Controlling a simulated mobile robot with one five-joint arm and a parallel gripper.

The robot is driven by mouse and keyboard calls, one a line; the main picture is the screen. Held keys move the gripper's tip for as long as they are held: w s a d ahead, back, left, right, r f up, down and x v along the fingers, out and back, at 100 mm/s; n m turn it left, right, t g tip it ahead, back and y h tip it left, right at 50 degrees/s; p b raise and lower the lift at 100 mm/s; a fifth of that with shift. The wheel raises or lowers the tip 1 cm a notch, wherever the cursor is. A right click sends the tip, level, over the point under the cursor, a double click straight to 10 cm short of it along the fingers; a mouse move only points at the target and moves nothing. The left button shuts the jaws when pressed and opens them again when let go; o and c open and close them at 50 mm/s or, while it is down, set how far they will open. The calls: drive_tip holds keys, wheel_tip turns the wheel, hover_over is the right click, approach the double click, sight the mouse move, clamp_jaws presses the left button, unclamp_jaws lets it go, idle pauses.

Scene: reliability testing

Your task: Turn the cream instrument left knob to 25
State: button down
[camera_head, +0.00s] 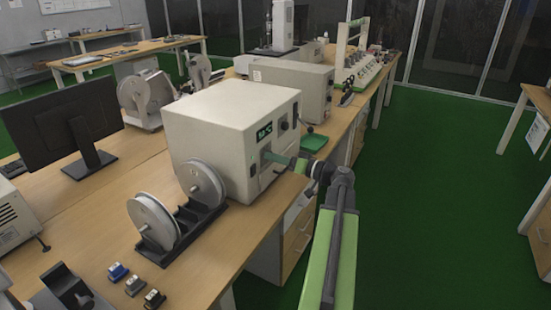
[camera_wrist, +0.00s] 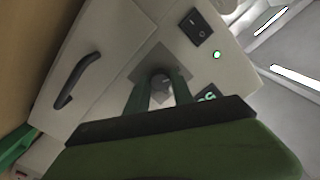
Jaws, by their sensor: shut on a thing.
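The cream instrument (camera_head: 225,115) is a boxy cream case on the wooden bench, its front face turned to the right. A lit green display (camera_head: 264,133) is on that face; its digits are too small to read. My gripper (camera_head: 268,157) reaches the face below the display. In the wrist view, my green fingers (camera_wrist: 160,90) are shut on a round dark grey knob (camera_wrist: 161,82) set on a grey square plate. The knob is hidden by the fingers in the head view. The display (camera_wrist: 207,95) is partly hidden behind my gripper in the wrist view, and its reading is unclear.
A black rocker switch (camera_wrist: 195,27), a small lit lamp (camera_wrist: 217,54) and a black handle (camera_wrist: 77,80) are on the panel. Two reels (camera_head: 205,185) on a black stand are close to the instrument. A green tray (camera_head: 314,142) lies behind my gripper. The aisle floor (camera_head: 430,200) is clear.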

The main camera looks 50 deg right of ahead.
drive_tip(key=c, duration=1.1)
unclamp_jaws()
drive_tip(key=shift+s, duration=0.1)
drive_tip(key=v, duration=1.7)
drive_tip(key=shift+s, duration=0.15)
drive_tip(key=shift+f, duration=0.1)
